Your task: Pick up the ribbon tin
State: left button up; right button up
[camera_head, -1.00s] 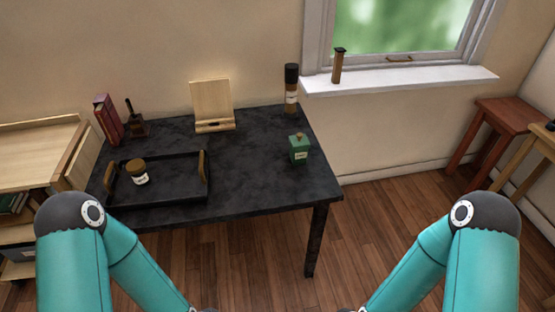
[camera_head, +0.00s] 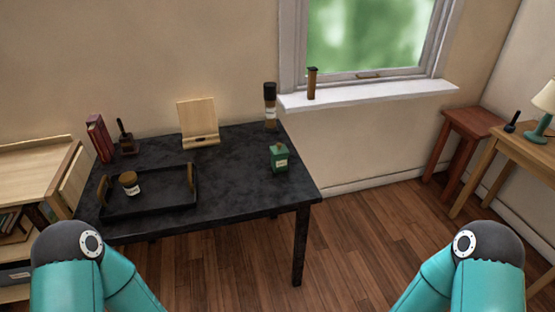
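A small green container (camera_head: 279,157) with a pale label and a small knob on top stands upright near the right edge of the black table (camera_head: 240,185). It may be the ribbon tin; no label is readable. A small jar (camera_head: 130,184) with a brown lid and white label stands in the black tray at the table's left. A tall dark-topped bottle (camera_head: 270,105) stands at the back right corner. Both of my grippers are out of view; only my teal arm links show at the bottom corners, well short of the table.
The black tray (camera_head: 165,208) has two wooden handles. A wooden stand (camera_head: 198,122), red books (camera_head: 99,138) and a dark tool holder (camera_head: 126,140) line the table's back. A brown cylinder (camera_head: 312,84) stands on the windowsill. A shelf is left; a stool (camera_head: 465,130) and lamp table are right.

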aim_at(280, 165)
jog(key=z, duration=0.15)
jog(key=i, duration=1.1)
jog(key=u, duration=2.75)
jog(key=i, duration=0.25)
jog(key=u, duration=1.9)
jog(key=k, duration=0.5)
jog(key=z, duration=0.15)
